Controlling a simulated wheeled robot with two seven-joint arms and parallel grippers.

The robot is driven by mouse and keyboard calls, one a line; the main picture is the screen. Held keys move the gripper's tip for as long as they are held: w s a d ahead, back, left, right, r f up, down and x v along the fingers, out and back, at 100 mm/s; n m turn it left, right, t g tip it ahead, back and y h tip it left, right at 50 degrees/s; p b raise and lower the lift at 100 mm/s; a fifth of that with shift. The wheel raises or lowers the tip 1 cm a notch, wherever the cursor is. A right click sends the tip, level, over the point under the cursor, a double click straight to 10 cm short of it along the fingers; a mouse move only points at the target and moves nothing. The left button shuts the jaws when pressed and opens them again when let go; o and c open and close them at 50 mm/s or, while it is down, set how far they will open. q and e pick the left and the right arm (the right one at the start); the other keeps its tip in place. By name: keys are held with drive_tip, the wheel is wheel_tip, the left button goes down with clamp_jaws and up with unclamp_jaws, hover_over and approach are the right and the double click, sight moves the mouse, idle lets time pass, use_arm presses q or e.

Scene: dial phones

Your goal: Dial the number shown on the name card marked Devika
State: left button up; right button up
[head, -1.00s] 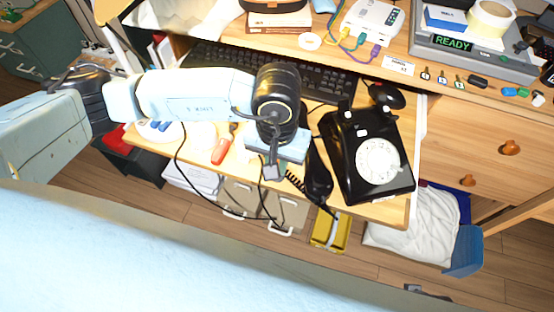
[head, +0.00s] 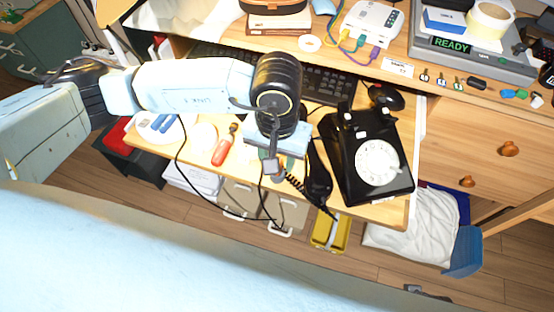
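A black rotary phone (head: 348,160) with a white dial (head: 378,162) stands on the pulled-out wooden shelf (head: 390,212). Its black handset (head: 319,180) lies off the cradle, just left of the phone body, with the coiled cord beside it. My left gripper (head: 274,168) points down over the shelf, left of the handset. Its fingers are small and partly hidden by my wrist, so I cannot tell whether they are open or shut. No name card marked Devika can be read in this view. My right gripper is not in view.
A keyboard (head: 328,85) and a black mouse (head: 386,97) lie behind the phone. A red-handled screwdriver (head: 222,152) lies left of my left gripper. A grey device (head: 470,55) reading READY stands at the back right. A yellow tray (head: 330,232) is on the floor below.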

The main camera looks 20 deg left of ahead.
use_arm(q)
wheel_tip(320, 180, up, 11)
drive_tip(key=p, duration=0.2)
idle(0.6)
